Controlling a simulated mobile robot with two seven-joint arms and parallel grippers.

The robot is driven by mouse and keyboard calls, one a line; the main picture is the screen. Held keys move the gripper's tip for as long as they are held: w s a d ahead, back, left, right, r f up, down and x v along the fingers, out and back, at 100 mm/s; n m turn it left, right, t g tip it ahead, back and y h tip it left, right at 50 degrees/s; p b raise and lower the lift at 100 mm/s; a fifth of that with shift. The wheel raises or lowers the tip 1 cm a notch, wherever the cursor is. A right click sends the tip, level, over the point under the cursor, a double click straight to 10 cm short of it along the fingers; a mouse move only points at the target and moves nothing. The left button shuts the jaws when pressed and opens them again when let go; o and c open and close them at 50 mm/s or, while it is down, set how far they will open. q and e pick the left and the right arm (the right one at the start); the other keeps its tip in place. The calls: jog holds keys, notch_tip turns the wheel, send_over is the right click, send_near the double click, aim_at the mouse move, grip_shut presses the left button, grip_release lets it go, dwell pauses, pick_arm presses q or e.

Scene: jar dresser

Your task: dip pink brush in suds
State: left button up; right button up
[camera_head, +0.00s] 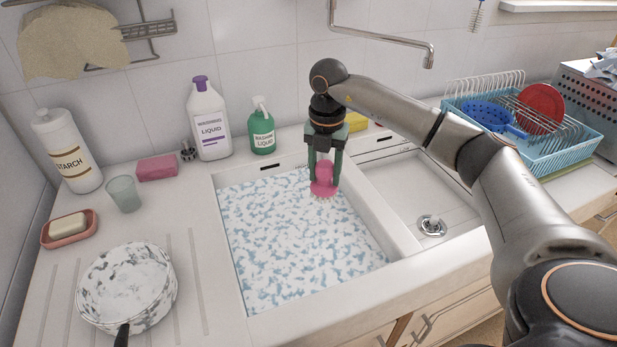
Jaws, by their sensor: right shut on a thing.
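The pink brush (324,181) is held by my right gripper (325,168), which points down over the left sink basin near its back right corner. The gripper is shut on the upper part of the brush. The brush's lower end is at the surface of the white and blue suds (290,235); I cannot tell how deep it reaches. The suds fill the left basin. My left gripper is not in view.
The right basin (395,190) is empty, with a drain. A soapy pan (127,288), a cup (124,194), a soap dish (69,236) and a pink sponge (157,168) stand on the left. Bottles (207,125) stand behind. A blue dish rack (560,150) is at right; a faucet (385,37) hangs above.

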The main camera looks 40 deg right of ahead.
jog(key=shift+w+d+f, duration=0.2)
jog(key=shift+w+d, duration=0.1)
jog(key=shift+d, duration=0.05)
jog(key=shift+f, duration=0.2)
pick_arm(q)
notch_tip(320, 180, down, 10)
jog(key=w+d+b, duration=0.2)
jog(key=b, duration=1)
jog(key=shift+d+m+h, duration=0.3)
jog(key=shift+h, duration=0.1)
pick_arm(e)
notch_tip(320, 180, down, 14)
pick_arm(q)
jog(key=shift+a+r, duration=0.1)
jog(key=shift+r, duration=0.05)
pick_arm(e)
jog(key=shift+r, duration=0.1)
